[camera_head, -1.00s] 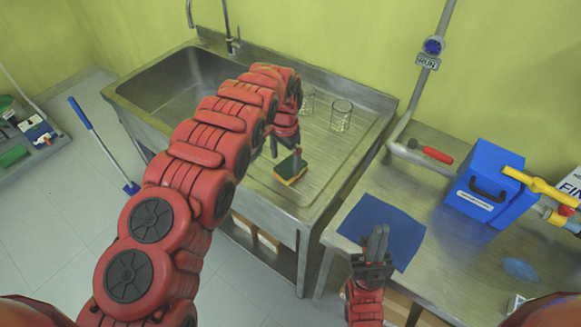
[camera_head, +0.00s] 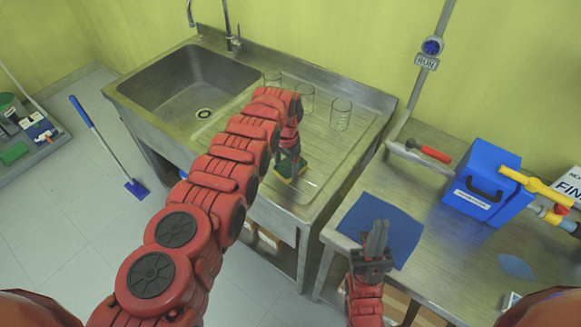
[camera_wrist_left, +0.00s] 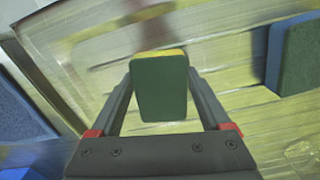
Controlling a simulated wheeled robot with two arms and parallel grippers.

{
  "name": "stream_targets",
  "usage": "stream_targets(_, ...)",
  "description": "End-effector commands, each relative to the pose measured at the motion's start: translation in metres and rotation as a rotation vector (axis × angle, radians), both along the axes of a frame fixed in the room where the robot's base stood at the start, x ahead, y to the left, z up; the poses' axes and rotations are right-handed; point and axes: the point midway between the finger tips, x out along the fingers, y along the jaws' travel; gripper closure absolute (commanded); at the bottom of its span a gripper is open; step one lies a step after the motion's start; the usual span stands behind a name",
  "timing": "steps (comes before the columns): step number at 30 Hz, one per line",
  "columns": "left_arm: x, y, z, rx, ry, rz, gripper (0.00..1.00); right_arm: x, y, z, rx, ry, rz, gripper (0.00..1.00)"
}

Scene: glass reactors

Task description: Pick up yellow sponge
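The yellow sponge, with a dark green face (camera_wrist_left: 160,88) and a yellow edge, lies on the metal drainboard. It also shows in the head view (camera_head: 285,172), partly covered by my left gripper (camera_head: 289,156). In the left wrist view the fingers of this gripper (camera_wrist_left: 160,72) stand apart on either side of the sponge. Their tips are close to its sides; contact is unclear, and gaps show lower down. My right gripper (camera_head: 376,238) has its fingers together, with nothing visible between them, above the blue cloth (camera_head: 402,222).
Another sponge, blue and dark green (camera_wrist_left: 297,55), lies to the right in the left wrist view. Several glasses (camera_head: 340,115) stand behind my left arm on the drainboard. The sink (camera_head: 190,88) is at left. A blue box (camera_head: 482,183) stands on the right table.

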Motion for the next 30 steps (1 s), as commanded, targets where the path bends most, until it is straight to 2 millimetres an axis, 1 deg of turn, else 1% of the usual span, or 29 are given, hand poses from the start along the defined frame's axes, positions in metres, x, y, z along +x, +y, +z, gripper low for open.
stream_targets(1,0.000,0.000,0.000,0.000,0.000,0.000,0.43,0.000,0.000,0.000,0.000,0.000,0.000,1.00)
stream_targets(3,0.000,0.000,0.000,0.000,0.000,0.000,0.56,0.000,0.000,0.000,0.000,0.000,0.000,1.00)
stream_targets(6,0.000,0.000,0.000,0.000,0.000,0.000,0.71,0.000,0.000,0.000,0.000,0.000,0.000,1.00)
stream_targets(14,0.000,0.000,0.001,0.000,0.000,0.000,0.72,0.000,0.000,0.000,0.000,0.000,0.000,1.00)
stream_targets(20,0.000,0.000,0.007,-0.001,0.001,-0.001,0.72,0.000,0.000,-0.002,0.000,0.000,0.000,1.00)
stream_targets(24,0.001,0.001,0.018,0.001,-0.002,0.000,0.72,0.000,0.000,-0.005,0.000,0.000,0.000,1.00)
stream_targets(26,0.002,0.000,0.024,-0.001,-0.005,0.000,0.72,0.000,0.000,-0.013,0.000,0.000,0.000,1.00)
stream_targets(28,0.000,0.000,0.036,0.002,-0.004,-0.002,0.72,0.000,0.000,-0.019,0.000,0.000,0.000,1.00)
stream_targets(30,-0.009,-0.003,0.038,-0.003,0.004,-0.007,0.72,0.000,0.000,-0.013,0.000,0.000,0.000,1.00)
